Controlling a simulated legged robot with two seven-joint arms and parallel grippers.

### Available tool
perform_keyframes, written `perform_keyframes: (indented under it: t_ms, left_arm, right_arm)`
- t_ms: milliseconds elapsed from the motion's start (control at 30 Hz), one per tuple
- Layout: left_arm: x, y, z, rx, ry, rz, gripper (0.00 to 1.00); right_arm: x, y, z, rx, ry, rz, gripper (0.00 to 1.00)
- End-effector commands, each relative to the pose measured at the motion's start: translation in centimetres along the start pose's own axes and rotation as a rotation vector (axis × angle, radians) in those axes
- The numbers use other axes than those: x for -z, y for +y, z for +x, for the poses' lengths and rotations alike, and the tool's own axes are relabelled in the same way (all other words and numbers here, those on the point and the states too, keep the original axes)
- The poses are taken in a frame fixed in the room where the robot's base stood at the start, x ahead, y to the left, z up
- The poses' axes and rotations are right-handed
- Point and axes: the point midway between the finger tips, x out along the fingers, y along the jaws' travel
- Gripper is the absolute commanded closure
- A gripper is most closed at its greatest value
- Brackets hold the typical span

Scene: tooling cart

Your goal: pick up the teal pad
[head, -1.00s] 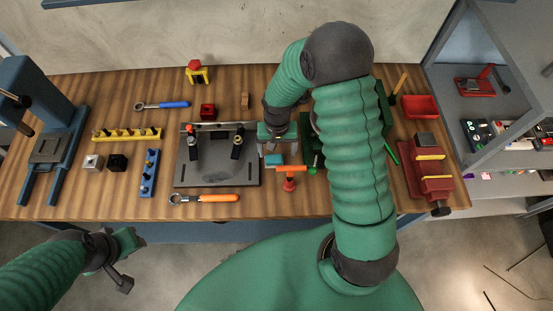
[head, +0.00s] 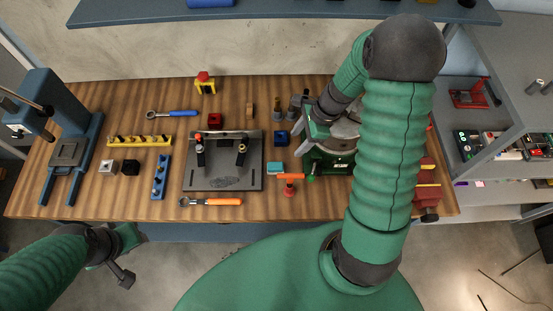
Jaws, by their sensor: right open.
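The teal pad (head: 274,167) lies flat on the wooden bench, just right of the grey fixture plate and left of the orange clamp. Nothing covers it in the head view. My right gripper (head: 305,122) is open, up and to the right of the pad, apart from it, in front of the green round machine. My forearm hides part of that machine. My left gripper (head: 124,254) is low at the left, off the bench's front edge, far from the pad; its jaw state is unclear.
The grey fixture plate (head: 222,181) with black clamps is left of the pad. An orange clamp (head: 290,178) stands close on its right, with the green machine (head: 330,167) beyond. Bare wood (head: 345,203) shows along the front.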

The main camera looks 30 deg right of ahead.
Motion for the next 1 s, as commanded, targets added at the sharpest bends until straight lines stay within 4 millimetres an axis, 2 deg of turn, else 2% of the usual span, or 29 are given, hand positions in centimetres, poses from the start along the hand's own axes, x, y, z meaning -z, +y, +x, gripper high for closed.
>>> perform_keyframes:
  t_ms: [33,133,400,500,733,900,1000]
  left_arm:
    - [0.1,0.0,-0.6,0.0,-0.001,0.0,0.64]
    - [0.0,0.0,-0.4,0.0,-0.001,0.0,0.64]
    - [0.1,0.0,-0.7,0.0,-0.002,0.0,0.64]
    - [0.1,0.0,-0.8,0.0,-0.002,0.0,0.64]
    - [0.3,0.0,-1.6,0.0,-0.002,0.0,0.64]
    - [0.6,0.0,-2.5,0.0,-0.001,0.0,0.64]
    - [0.6,0.0,-2.6,0.0,-0.001,0.0,0.64]
  right_arm:
    - [0.3,0.0,-0.2,0.01,-0.01,0.072,0.44]
    - [0.5,-0.1,1.4,0.015,-0.015,0.108,0.44]
    - [0.2,-0.1,8.5,0.012,-0.014,0.1,0.44]
    - [0.4,-0.3,10.4,0.015,-0.014,0.099,0.44]
    - [0.1,-0.2,12.8,0.015,-0.015,0.098,0.44]
    - [-0.2,-0.3,15.8,0.015,-0.015,0.097,0.44]
    - [-0.1,-0.4,16.7,0.017,-0.013,0.095,0.44]
